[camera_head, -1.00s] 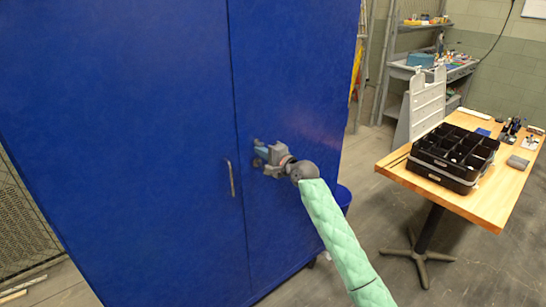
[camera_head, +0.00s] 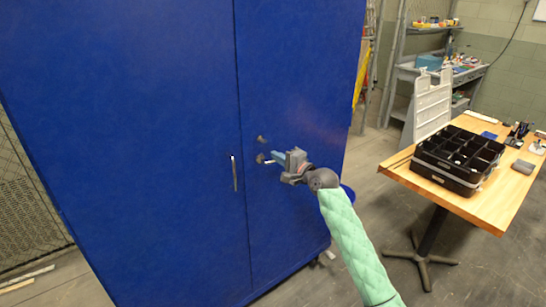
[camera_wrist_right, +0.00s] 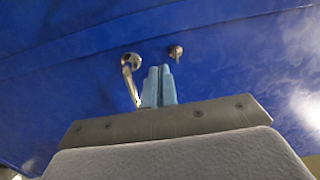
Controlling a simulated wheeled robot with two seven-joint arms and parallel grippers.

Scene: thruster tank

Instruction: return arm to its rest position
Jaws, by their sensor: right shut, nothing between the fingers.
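My right arm, in a green padded sleeve, reaches toward a tall blue cabinet (camera_head: 160,110). My right gripper (camera_head: 275,157) is shut and empty, with its blue fingers close to a silver handle (camera_head: 261,158) on the right door. A small round lock (camera_head: 261,139) sits just above that handle. In the right wrist view the shut fingertips (camera_wrist_right: 160,72) point at the door, between the lever handle (camera_wrist_right: 130,75) and the lock (camera_wrist_right: 176,52). I cannot tell if the fingers touch the handle. Both doors look shut. My left gripper is not in view.
Grey shelving (camera_head: 418,72) is behind. A blue bin (camera_head: 348,197) is partly hidden behind my arm. Floor is clear between cabinet and table.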

